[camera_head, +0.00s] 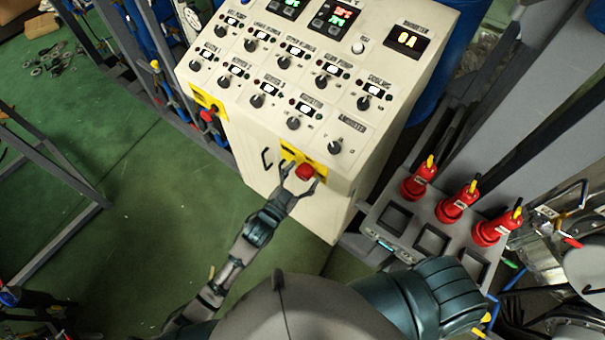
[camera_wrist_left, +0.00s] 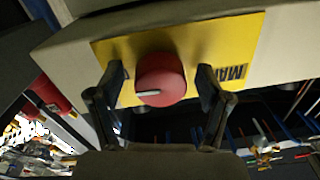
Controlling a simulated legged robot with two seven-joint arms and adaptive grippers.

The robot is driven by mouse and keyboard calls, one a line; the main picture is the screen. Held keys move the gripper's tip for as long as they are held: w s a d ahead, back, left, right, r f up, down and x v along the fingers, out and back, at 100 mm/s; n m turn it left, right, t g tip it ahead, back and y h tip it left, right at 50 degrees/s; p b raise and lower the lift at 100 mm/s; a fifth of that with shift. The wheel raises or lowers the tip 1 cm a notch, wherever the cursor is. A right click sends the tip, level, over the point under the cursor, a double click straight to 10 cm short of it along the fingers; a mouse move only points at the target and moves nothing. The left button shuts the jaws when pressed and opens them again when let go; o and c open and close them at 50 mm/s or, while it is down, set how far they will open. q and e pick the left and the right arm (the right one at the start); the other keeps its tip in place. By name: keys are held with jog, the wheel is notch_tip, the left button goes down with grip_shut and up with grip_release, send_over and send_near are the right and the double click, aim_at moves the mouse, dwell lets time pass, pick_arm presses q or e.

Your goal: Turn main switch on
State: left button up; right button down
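The main switch is a red round knob (camera_head: 305,172) on a yellow plate (camera_head: 290,154) on the front of the cream control cabinet (camera_head: 240,120). In the left wrist view the red knob (camera_wrist_left: 161,80) shows a pale mark on its left side, and the yellow plate (camera_wrist_left: 238,45) carries partly hidden lettering starting "MA". My left gripper (camera_head: 301,181) is open, with one finger on each side of the knob. In the left wrist view the fingers (camera_wrist_left: 160,82) stand apart from the knob, with gaps on both sides. My right gripper is not clearly seen.
Another red knob (camera_head: 208,115) on a yellow plate sits further left on the cabinet. The sloped panel holds several black knobs and lit displays (camera_head: 407,40). Several red tools with yellow tips (camera_head: 457,203) stand in a grey rack at right. The green floor at left is mostly open.

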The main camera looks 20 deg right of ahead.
pick_arm(q)
jog(key=shift+a, duration=0.1)
jog(key=v, duration=1.1)
jog(key=shift+s+a, duration=0.3)
jog(key=shift+d+f, duration=0.1)
jog(key=shift+f, duration=0.05)
